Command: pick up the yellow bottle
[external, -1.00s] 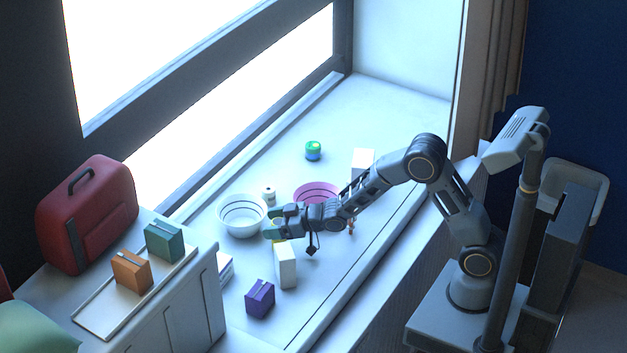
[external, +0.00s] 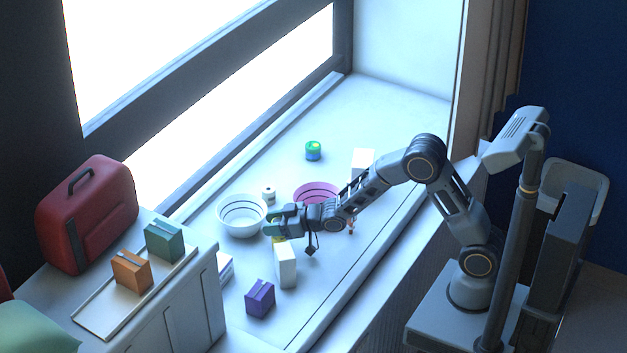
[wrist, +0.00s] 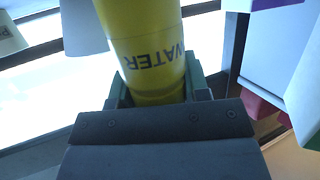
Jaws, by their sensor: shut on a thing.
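The yellow bottle (wrist: 148,45) fills the middle of the wrist view, with the word WATER on it upside down. My gripper (wrist: 158,90) is shut on it, a jaw on either side of its body. In the external view my gripper (external: 276,228) is low over the sill, between the white bowl and the white box. There only a small yellow patch of the bottle (external: 278,239) shows; the jaws hide the rest. I cannot tell whether the bottle still touches the sill.
A white bowl (external: 242,229) stands just left of my gripper, a white box (external: 286,270) just in front, and a purple box (external: 260,300) beyond that. A pink bowl (external: 317,188) and a small white jar (external: 268,194) stand behind.

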